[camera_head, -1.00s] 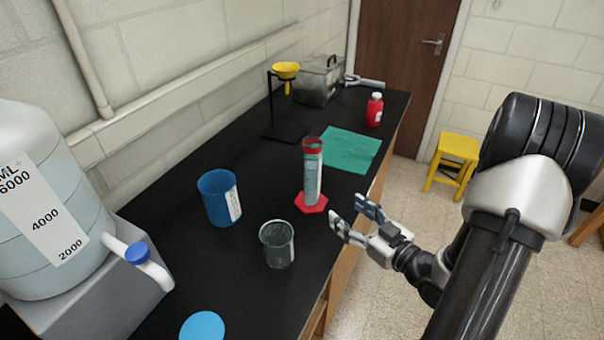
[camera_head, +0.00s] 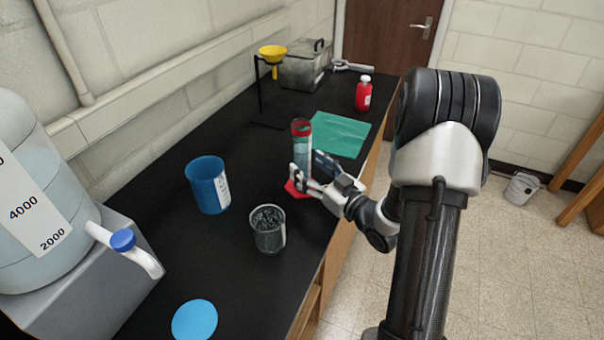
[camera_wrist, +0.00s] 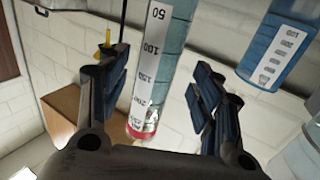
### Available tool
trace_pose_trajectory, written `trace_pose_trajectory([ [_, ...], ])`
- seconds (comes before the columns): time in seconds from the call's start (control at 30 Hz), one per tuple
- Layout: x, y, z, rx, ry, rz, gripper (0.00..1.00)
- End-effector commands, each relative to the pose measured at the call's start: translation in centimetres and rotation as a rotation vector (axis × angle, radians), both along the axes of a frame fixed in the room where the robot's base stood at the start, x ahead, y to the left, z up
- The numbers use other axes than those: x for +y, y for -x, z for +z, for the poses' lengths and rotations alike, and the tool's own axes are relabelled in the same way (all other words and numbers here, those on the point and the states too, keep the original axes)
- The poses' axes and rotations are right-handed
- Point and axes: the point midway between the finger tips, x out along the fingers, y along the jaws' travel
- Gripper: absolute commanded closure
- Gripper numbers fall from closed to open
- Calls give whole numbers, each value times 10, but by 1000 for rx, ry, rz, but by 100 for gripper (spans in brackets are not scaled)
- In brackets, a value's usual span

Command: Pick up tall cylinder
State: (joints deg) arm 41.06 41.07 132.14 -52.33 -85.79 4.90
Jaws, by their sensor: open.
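The tall cylinder (camera_head: 302,145) is a clear graduated cylinder with a red rim and red base, upright on the black bench. My gripper (camera_head: 308,168) is at its lower half, with one finger on the near left side and the other on the right side. In the wrist view the cylinder (camera_wrist: 155,65) runs between the two open fingers of my gripper (camera_wrist: 155,100), with a gap visible on each side. Part of the red base is hidden behind my gripper.
A glass beaker (camera_head: 268,229) stands close in front of the cylinder, and a blue beaker (camera_head: 207,185) stands to its left. A green mat (camera_head: 338,135) lies behind. A red bottle (camera_head: 363,93) and a yellow funnel on a stand (camera_head: 272,54) are farther back.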

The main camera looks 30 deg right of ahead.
Motion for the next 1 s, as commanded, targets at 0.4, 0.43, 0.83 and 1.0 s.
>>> trace_pose_trajectory([
  [0.4,5,-46,-1,-2,0,0,40],
  [0.43,5,-46,-1,-2,0,0,40],
  [0.83,5,-46,-1,-1,0,0,57],
  [1.0,5,-46,-1,-1,0,0,68],
])
